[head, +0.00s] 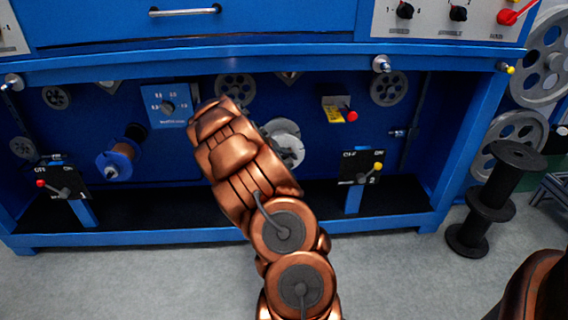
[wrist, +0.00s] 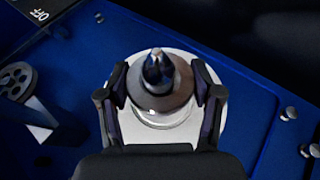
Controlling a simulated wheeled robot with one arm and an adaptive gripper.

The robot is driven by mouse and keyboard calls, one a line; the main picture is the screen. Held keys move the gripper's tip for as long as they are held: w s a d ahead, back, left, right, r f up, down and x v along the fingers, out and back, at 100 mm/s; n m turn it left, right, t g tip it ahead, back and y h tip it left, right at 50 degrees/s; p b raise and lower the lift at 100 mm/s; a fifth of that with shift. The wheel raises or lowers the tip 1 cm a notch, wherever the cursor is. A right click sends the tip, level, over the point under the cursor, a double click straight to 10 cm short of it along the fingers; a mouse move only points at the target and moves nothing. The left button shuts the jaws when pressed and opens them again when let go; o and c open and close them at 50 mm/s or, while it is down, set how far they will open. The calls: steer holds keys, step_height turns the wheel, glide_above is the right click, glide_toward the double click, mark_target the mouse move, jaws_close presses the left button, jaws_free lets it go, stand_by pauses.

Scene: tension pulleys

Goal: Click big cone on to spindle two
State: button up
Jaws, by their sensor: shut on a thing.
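In the wrist view my gripper (wrist: 160,98) has a dark finger on each side of a pale grey metal cone (wrist: 165,112) and is shut on it. A dark, shiny pointed tip (wrist: 157,70) shows at the middle of the cone. A wide whitish disc (wrist: 228,95) lies behind the cone, against the blue panel. I cannot tell whether the cone touches the disc or how far it sits along a spindle. In the head view a pale round part (head: 288,138) shows beside my copper-coloured arm, which hides the gripper and part of the panel.
A blue-flanged spool (head: 115,165) sits on the panel at left. A lever box with a red knob (head: 65,185) stands at left. Another with a yellow knob, marked 2 (head: 360,168), stands right of my arm. A black reel stack (head: 492,200) stands on the floor at right.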

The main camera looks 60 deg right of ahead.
steer(key=shift+w+d, duration=0.25)
steer(key=shift+d, duration=0.05)
steer(key=shift+w+d+r, duration=0.1)
steer(key=shift+w+d, duration=0.25)
steer(key=shift+d, duration=0.1)
stand_by(0.9)
steer(key=o, duration=1.3)
steer(key=shift+o, duration=0.7)
steer(key=w+a+r+p, duration=0.2)
steer(key=w+a+r, duration=0.1)
steer(key=r, duration=0.4)
steer(key=shift+w+a, duration=0.2)
steer(key=shift+w, duration=0.45)
